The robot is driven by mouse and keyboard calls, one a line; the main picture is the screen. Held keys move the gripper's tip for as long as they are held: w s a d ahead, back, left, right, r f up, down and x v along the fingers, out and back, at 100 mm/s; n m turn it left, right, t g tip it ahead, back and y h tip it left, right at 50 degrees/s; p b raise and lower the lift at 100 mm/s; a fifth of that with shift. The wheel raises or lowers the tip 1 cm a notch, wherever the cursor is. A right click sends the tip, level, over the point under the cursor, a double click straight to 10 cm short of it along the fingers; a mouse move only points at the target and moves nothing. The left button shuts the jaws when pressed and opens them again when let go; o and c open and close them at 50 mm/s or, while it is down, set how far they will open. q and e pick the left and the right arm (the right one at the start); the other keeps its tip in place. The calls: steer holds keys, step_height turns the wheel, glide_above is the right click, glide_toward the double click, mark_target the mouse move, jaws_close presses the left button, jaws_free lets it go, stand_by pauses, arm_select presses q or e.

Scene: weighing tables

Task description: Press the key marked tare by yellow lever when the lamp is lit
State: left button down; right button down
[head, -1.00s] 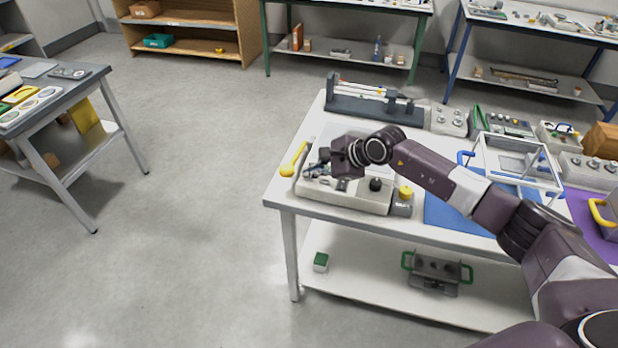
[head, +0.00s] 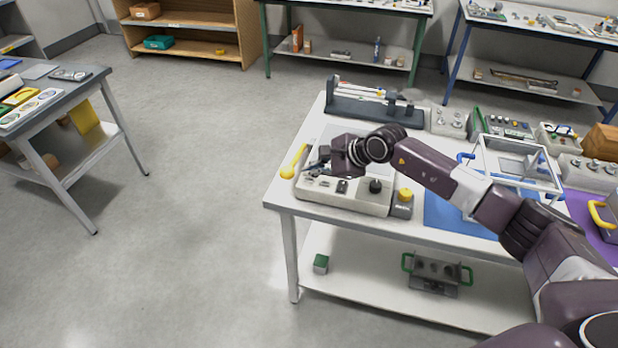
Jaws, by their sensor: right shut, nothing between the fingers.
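A light grey weighing device (head: 362,201) stands at the left end of the white table. A yellow lever (head: 295,161) with a round knob is at its left side. Small dark keys (head: 342,186) and a black knob (head: 375,186) are on its front panel; their markings are too small to read. My right gripper (head: 316,166) is shut and empty, above the left part of the device near the yellow lever. It hides part of the panel. I cannot make out a lit lamp. My left gripper is not in view.
A small grey box with a yellow button (head: 405,194) stands right of the device. A blue mat (head: 449,215) and a clear-walled frame (head: 515,160) lie further right. A dark grey instrument (head: 372,108) stands behind.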

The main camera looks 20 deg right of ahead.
mark_target(311, 180)
steer(key=shift+r, duration=0.1)
steer(key=shift+r+p, duration=1.3)
steer(key=shift+r, duration=1.2)
